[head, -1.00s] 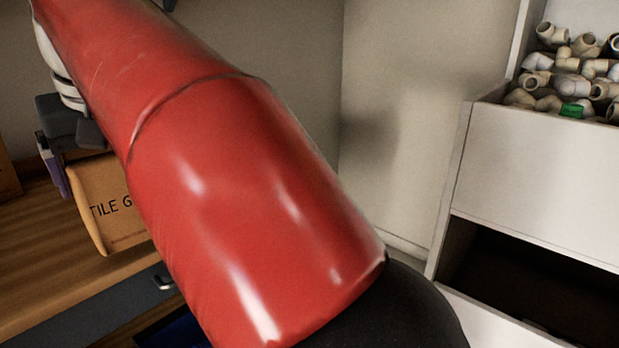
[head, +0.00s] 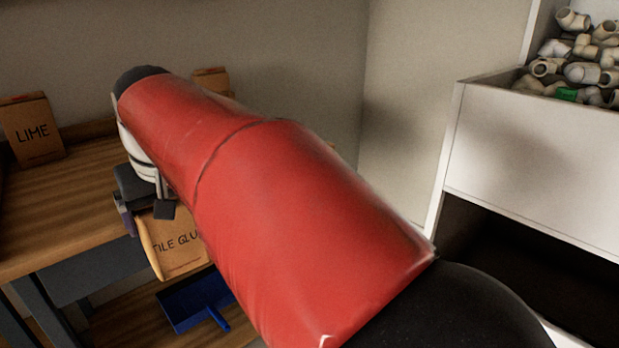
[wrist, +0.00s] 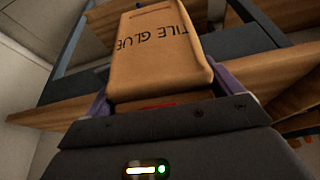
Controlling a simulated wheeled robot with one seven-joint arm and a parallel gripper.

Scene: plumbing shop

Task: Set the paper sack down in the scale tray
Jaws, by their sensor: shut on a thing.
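A brown paper sack marked "TILE GLUE" (head: 176,244) hangs from my gripper (head: 137,208) in the head view, in front of the wooden bench's edge. In the wrist view the sack (wrist: 158,50) sits between the purple finger pads of my gripper (wrist: 165,100), which is shut on it. My red-sleeved arm covers the middle of the head view and hides part of the sack and bench. I cannot make out the scale tray in either view.
A wooden bench (head: 70,205) holds a "LIME" sack (head: 33,130) at left and another brown sack (head: 211,80) at the back. A blue dustpan (head: 195,302) lies on the lower shelf. A white bin unit (head: 530,150) with pipe fittings stands at right.

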